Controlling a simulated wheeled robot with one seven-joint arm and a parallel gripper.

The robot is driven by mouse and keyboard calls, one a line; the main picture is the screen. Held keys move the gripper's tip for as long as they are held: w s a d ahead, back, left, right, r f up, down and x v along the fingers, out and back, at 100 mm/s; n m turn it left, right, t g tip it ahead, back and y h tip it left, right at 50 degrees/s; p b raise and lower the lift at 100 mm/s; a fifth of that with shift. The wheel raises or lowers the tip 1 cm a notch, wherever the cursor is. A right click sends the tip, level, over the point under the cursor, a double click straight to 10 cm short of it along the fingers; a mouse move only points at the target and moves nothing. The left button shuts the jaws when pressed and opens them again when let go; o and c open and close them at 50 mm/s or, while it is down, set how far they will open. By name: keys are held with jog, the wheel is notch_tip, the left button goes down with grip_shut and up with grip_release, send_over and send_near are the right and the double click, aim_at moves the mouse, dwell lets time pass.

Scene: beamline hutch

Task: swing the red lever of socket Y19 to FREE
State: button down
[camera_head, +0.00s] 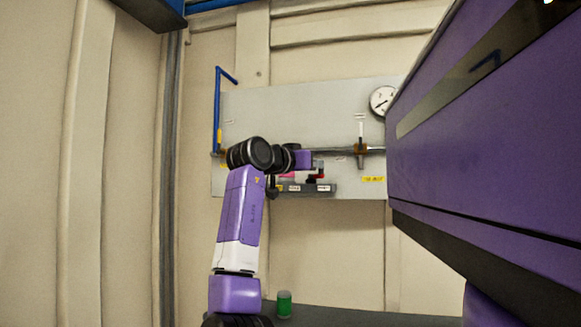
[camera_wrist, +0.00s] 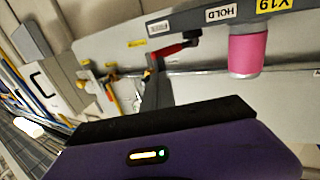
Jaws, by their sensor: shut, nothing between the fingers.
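The red lever (camera_wrist: 172,51) of socket Y19 shows in the wrist view, with a black end piece at its right, just under a grey rail (camera_wrist: 125,42). A yellow Y19 label (camera_wrist: 275,5) and a white HOLD label (camera_wrist: 221,13) are on the rail, right of the lever; a smaller white label (camera_wrist: 158,28) sits above the lever, too small to read surely. The lever also shows small in the head view (camera_head: 317,174).
A grey wall panel (camera_head: 290,115) carries a gauge (camera_head: 382,100), a horizontal pipe with a brass valve (camera_head: 360,150), and a blue pipe (camera_head: 217,110) at left. A green can (camera_head: 284,303) stands on the dark surface below. Free space lies beneath the panel.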

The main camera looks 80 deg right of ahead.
jog(key=shift+s+d+p, duration=0.2)
jog(key=shift+s+p, duration=0.1)
jog(key=shift+s, duration=0.7)
